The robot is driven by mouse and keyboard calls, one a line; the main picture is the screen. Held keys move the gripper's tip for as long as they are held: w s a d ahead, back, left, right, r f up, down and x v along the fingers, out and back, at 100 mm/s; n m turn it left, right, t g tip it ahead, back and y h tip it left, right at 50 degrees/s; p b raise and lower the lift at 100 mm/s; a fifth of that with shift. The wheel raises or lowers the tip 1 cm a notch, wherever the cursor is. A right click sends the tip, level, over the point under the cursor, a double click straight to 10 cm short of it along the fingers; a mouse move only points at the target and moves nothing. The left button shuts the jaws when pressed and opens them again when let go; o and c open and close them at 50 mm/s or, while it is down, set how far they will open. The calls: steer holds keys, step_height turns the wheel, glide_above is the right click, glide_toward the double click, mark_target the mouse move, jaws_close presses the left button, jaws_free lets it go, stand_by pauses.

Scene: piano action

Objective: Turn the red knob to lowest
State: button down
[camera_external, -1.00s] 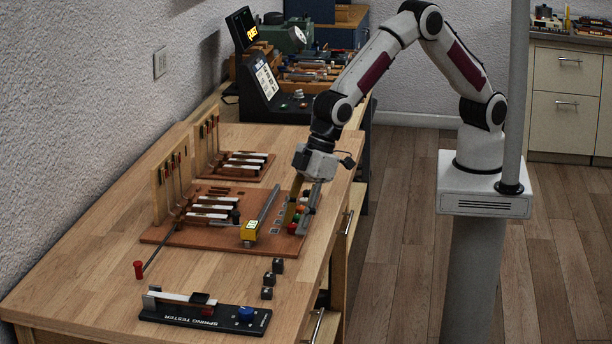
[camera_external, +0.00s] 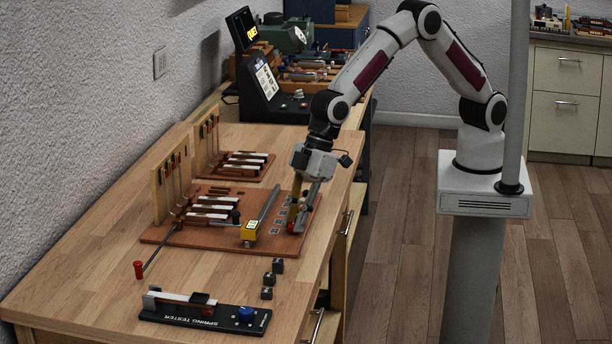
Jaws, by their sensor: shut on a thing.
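The knob's setting cannot be read.
A yellow gauge (camera_external: 250,232) with a long grey bar stands just left of my gripper. Several dark cubes (camera_external: 268,293) and a spring tester (camera_external: 205,313) lie nearer the front. A red-handled tool (camera_external: 139,270) lies left. Bare table (camera_external: 90,270) is at front left.

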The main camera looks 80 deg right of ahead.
steer(key=shift+n, duration=0.4)
steer(key=shift+w+d+n+g+y, duration=0.15)
steer(key=shift+n+g, duration=0.35)
steer(key=shift+n, duration=0.65)
steer(key=shift+w+a+n+g+y, duration=0.1)
steer(key=shift+n+g+y, duration=0.3)
steer(key=shift+n, duration=0.75)
steer(key=shift+w+n+g, duration=0.1)
steer(key=shift+n+g, duration=0.45)
steer(key=shift+n, duration=0.7)
steer(key=shift+w+n+g, duration=0.1)
steer(key=shift+n+g, duration=0.45)
steer(key=shift+n, duration=0.7)
steer(key=shift+n+h, duration=0.25)
steer(key=shift+n, duration=0.05)
steer(key=c, duration=1.9)
jaws_free()
steer(key=shift+d+r, duration=0.1)
steer(key=shift+r, duration=0.05)
